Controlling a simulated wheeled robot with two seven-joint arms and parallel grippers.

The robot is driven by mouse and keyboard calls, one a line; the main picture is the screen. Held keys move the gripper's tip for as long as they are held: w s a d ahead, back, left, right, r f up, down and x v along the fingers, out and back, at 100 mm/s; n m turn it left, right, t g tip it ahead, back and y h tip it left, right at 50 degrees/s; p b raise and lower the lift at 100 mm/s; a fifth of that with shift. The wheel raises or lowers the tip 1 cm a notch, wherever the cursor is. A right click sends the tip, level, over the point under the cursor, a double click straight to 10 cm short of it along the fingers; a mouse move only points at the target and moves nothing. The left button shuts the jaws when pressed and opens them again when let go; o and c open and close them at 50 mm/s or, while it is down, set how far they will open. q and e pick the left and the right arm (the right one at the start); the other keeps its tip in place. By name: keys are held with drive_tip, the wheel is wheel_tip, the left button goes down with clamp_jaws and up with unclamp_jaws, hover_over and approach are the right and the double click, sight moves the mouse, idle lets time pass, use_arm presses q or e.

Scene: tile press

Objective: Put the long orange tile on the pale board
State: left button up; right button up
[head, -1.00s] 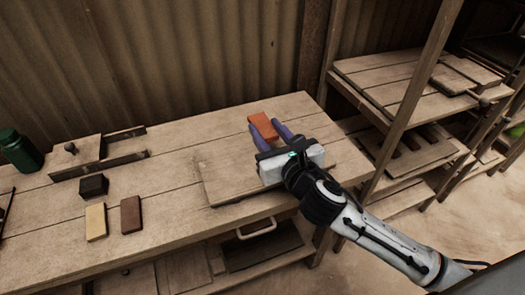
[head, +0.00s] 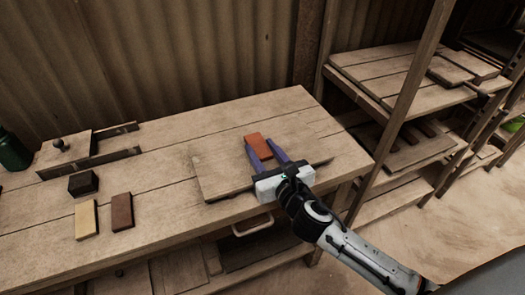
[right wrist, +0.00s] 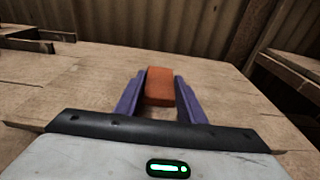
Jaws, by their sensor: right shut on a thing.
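The orange tile (head: 258,142) is between the purple fingertips of my right gripper (head: 262,149), over the far part of the pale board (head: 222,177). The board lies flat near the right end of the workbench. The gripper is shut on the tile; in the right wrist view the tile (right wrist: 160,86) shows between both fingers (right wrist: 160,95), its long side pointing away. I cannot tell whether the tile touches the board or is just above it. My left gripper is not in view.
A yellow tile (head: 86,218), a brown tile (head: 122,211) and a dark block (head: 82,184) sit on the workbench (head: 160,190) to the left. Behind them is a wooden fixture with a knob (head: 62,150). A green jar (head: 13,152) is at the left edge. Shelves (head: 400,75) stand right.

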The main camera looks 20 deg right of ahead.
drive_tip(key=o, duration=1.1)
drive_tip(key=shift+f, duration=0.1)
drive_tip(key=shift+r, duration=0.2)
drive_tip(key=s+r, duration=0.1)
drive_tip(key=s, duration=1.1)
drive_tip(key=shift+d+r, duration=0.2)
drive_tip(key=shift+r, duration=0.15)
drive_tip(key=shift+w, duration=0.1)
